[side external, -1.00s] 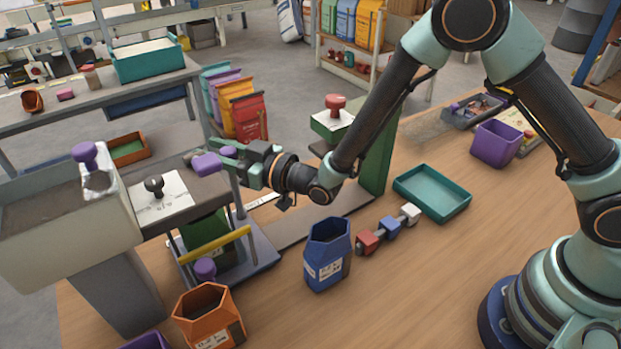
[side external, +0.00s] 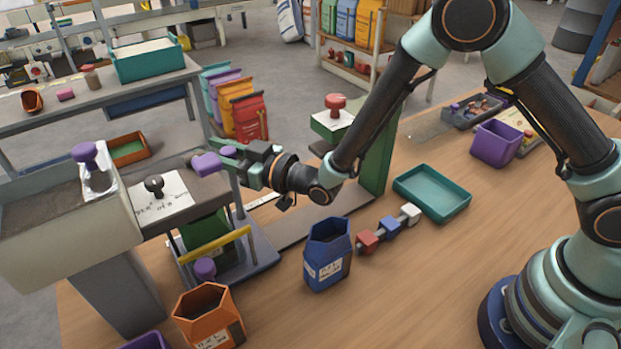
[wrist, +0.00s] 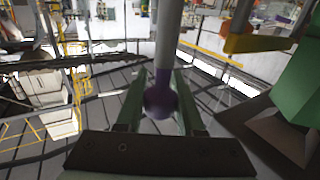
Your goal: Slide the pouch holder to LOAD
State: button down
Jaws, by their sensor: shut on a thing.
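My gripper (side external: 224,160) reaches left to the filler and is shut on a purple knob (side external: 207,163). In the wrist view the purple knob (wrist: 160,100) sits between the two green fingers, below a grey rod. Below the gripper stands a grey frame (side external: 262,258) with a yellow bar (side external: 215,243) and a lower purple knob (side external: 204,268). A green pouch-like body (side external: 205,228) is inside it, partly hidden by the bar and posts. I take this frame to be the pouch holder; no LOAD mark is readable.
The filler hopper (side external: 62,220) stands at the left. A blue pouch (side external: 327,254) and an orange pouch (side external: 208,315) stand in front. Red, blue and white blocks (side external: 389,229) and a teal tray (side external: 432,193) lie to the right. A green post with a red knob (side external: 335,104) rises behind.

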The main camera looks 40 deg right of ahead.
jog(key=shift+s+a, duration=0.1)
jog(key=shift+m+t+h, duration=0.3)
jog(key=shift+m+h, duration=0.1)
jog(key=shift+h, duration=0.2)
jog(key=d, duration=0.4)
jog(key=shift+d, duration=0.15)
jog(key=c, duration=0.5)
grip_release()
jog(key=shift+d, duration=0.1)
